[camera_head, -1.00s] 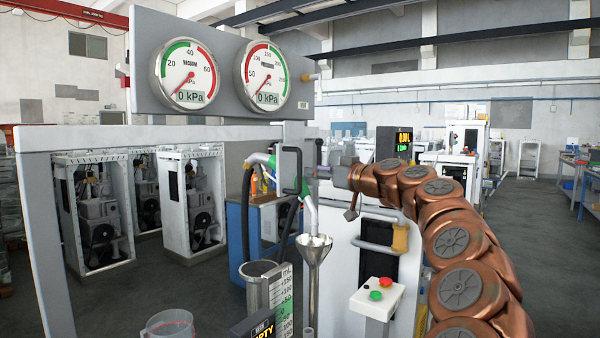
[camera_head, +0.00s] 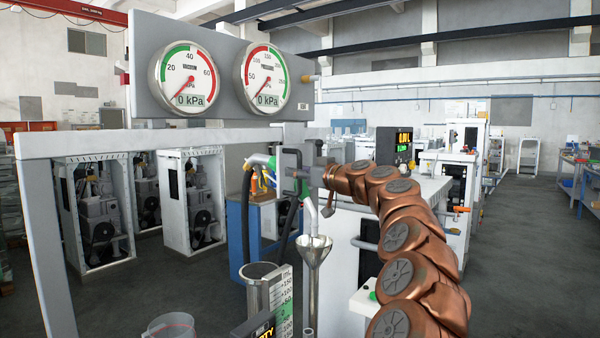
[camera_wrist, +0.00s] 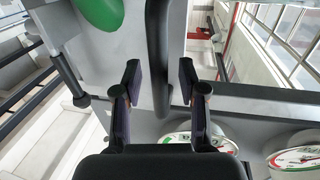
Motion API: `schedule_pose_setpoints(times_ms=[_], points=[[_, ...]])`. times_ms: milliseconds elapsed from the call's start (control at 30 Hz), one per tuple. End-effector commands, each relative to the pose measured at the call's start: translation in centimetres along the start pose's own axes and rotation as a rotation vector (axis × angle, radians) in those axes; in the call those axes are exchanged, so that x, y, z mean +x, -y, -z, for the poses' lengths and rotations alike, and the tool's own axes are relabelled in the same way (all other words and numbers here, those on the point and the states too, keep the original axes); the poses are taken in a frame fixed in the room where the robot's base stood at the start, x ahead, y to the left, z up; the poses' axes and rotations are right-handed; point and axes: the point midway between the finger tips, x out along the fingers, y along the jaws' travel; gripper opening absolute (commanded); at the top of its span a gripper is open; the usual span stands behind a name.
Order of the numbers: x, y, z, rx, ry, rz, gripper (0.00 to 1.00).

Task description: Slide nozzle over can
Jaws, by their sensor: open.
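The nozzle's pale spout (camera_head: 312,218) hangs below a green part (camera_head: 303,188) on the dispenser frame, its lower end above the funnel (camera_head: 314,248). The metal can (camera_head: 256,292) stands open-topped, left of the funnel and lower than the spout, beside a graduated scale. My gripper (camera_head: 308,176) is at the slide's dark handle, largely hiding it in the head view. In the wrist view my open gripper (camera_wrist: 160,78) has one finger on each side of the black handle bar (camera_wrist: 160,50), with gaps visible on both sides. A green part (camera_wrist: 100,10) shows at upper left there.
Two gauges, both at 0 kPa, sit on a grey panel (camera_head: 222,70) above the frame's crossbar (camera_head: 90,141). A clear beaker (camera_head: 170,326) and a dark sign (camera_head: 255,330) are at the bottom. A white cabinet (camera_head: 340,235) stands behind my arm. Open floor lies at the right.

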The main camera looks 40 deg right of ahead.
Motion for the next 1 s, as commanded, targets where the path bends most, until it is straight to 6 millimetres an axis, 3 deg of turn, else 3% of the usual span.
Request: schedule_pose_setpoints(times_ms=[100, 500, 1000], points=[[-0.01, -0.01, 0.00, 0.000, 0.000, 0.000, 0.39], [-0.04, -0.04, -0.01, 0.000, 0.000, -0.001, 0.00], [-0.05, -0.05, -0.03, 0.000, 0.000, -0.001, 0.00]])
